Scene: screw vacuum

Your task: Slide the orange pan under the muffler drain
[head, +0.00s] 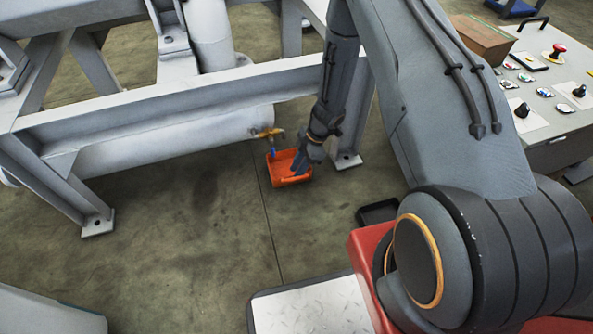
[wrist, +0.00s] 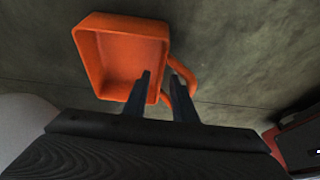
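The orange pan (head: 281,177) is a shallow rectangular tray on the floor. In the wrist view the pan (wrist: 112,50) has a looped handle (wrist: 184,78) on its right side. The muffler drain (head: 268,133) is a brass valve with a blue part below it, on the pale cylinder. In the head view the pan appears just below and slightly right of it. My gripper (wrist: 160,76) has its fingers apart, one over the pan's inside and one by the handle, with the pan's right wall between them. Contact cannot be told.
A pale steel frame (head: 200,100) stands over the pale cylinder (head: 170,145), with a leg foot (head: 347,161) right of the pan. A control panel (head: 550,95) stands at the upper right. The floor in front of the pan is clear.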

